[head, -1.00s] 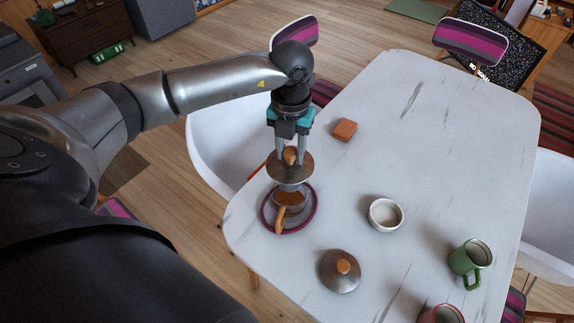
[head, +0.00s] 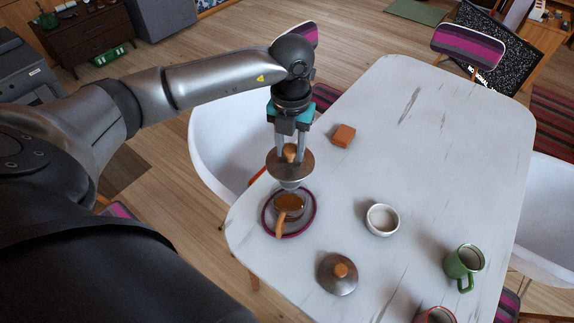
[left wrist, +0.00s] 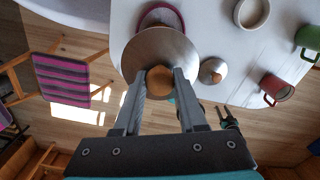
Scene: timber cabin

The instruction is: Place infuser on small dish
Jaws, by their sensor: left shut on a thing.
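My left gripper (head: 290,158) is shut on the wooden knob of the infuser (head: 275,167), a wide metal disc with a basket below it. The infuser hangs upright just above a pot (head: 291,205) of brown liquid with a wooden handle; I cannot tell whether its basket is fully clear of the rim. The pot stands on a purple-rimmed plate (head: 311,223). In the left wrist view the disc (left wrist: 160,50) hides the pot. A small white dish (head: 382,220) stands to the right. A dark jaw-like shape, seemingly my right gripper (left wrist: 229,116), shows beyond the table edge.
A metal lid with a wooden knob (head: 337,274) lies in front of the dish. A green mug (head: 463,262) and a red mug (head: 436,315) stand at the right front. A brown block (head: 343,135) lies behind the pot. The table's far half (head: 430,130) is clear.

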